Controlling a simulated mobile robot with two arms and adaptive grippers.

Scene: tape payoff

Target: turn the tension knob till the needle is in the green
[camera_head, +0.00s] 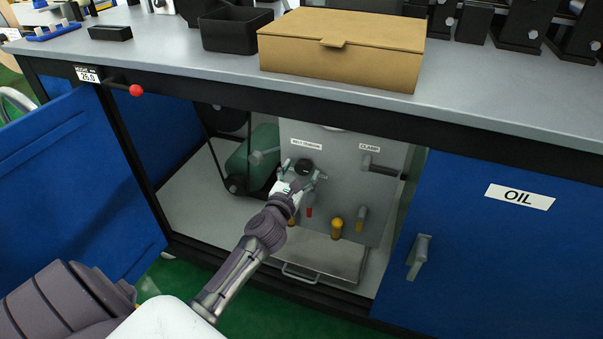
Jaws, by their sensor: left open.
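The black tension knob (304,165) sits on the grey panel (340,180) inside the open cabinet, under a small label that seems to read belt tension. My left gripper (301,172) is open in front of the panel, its two fingers spread to either side of the knob as seen from here. I cannot tell whether the fingers touch it. No needle or green zone can be made out; the panel's top is cut off by the bench edge. My right gripper is not in view.
A clamp handle (378,171) is at the panel's right. A green motor (254,157) and belt stand left. The blue door (75,190) is open at left; the OIL door (500,250) is shut. A cardboard box (340,65) sits on the bench.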

